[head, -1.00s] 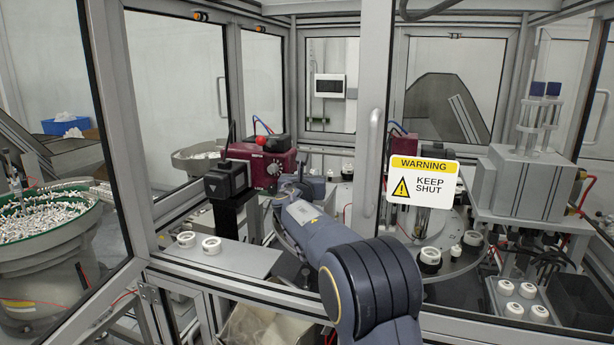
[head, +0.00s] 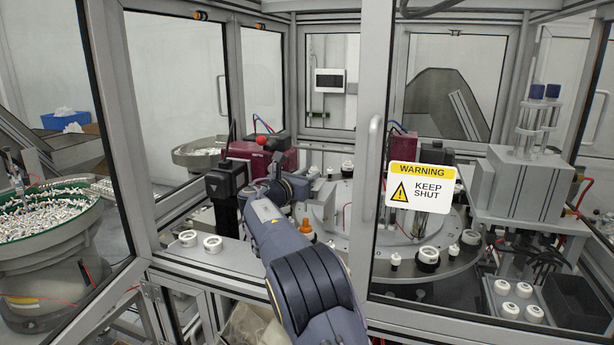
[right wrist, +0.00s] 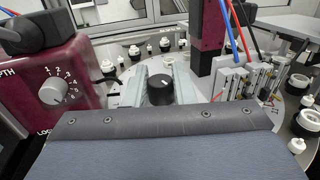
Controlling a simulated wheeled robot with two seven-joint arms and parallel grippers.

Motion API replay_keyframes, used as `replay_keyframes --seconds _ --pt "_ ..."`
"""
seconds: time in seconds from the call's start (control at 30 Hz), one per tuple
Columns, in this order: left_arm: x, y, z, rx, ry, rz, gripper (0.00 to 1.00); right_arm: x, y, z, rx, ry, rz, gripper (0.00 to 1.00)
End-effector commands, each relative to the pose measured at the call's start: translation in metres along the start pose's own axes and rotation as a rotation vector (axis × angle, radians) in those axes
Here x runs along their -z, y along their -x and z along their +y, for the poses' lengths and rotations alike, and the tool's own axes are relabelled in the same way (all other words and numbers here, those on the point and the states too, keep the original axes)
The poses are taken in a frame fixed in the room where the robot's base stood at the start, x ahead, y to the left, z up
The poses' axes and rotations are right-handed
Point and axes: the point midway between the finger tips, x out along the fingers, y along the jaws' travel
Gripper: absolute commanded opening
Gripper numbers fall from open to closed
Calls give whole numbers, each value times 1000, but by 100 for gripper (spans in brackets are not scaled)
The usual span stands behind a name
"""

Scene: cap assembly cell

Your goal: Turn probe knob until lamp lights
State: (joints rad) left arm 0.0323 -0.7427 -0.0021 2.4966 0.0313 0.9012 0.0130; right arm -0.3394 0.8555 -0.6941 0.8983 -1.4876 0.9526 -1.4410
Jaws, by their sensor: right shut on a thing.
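In the right wrist view my right gripper (right wrist: 161,80) has its two grey fingers on either side of a round black knob (right wrist: 160,96) with a pale mark on top, and is shut on it. In the head view my right arm (head: 285,235) reaches in past the door frame and hides the fingertips and knob. A maroon unit (head: 266,158) stands behind my wrist; its grey numbered dial (right wrist: 54,88) is left of the fingers and untouched. An orange piece (head: 307,227) stands right of my arm; I cannot tell if it is a lamp or if it is lit. My left gripper is not in view.
A rotary table (head: 455,268) with white and black caps lies to the right. A door with a warning sign (head: 419,187) and its frame post stand close to my arm. Two white caps (head: 212,243) sit on a front ledge. Tubes (right wrist: 236,33) hang right of the gripper.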

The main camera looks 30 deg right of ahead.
Motion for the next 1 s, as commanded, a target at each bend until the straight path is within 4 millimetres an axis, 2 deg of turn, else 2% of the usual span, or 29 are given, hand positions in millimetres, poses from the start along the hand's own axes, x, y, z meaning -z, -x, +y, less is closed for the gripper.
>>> replay_keyframes --seconds 0.17,0.2,0.33,0.67,1.0 --pt "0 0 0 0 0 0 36 -1 0 0 -2 -1 -1 0" --pt "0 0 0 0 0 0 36 -1 0 0 -2 -1 -1 27" --pt "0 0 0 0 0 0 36 -1 0 0 -3 -1 -1 43" --pt "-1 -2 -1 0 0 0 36 1 5 1 -5 -1 0 43" --pt "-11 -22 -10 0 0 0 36 2 58 1 -7 -2 -1 43"
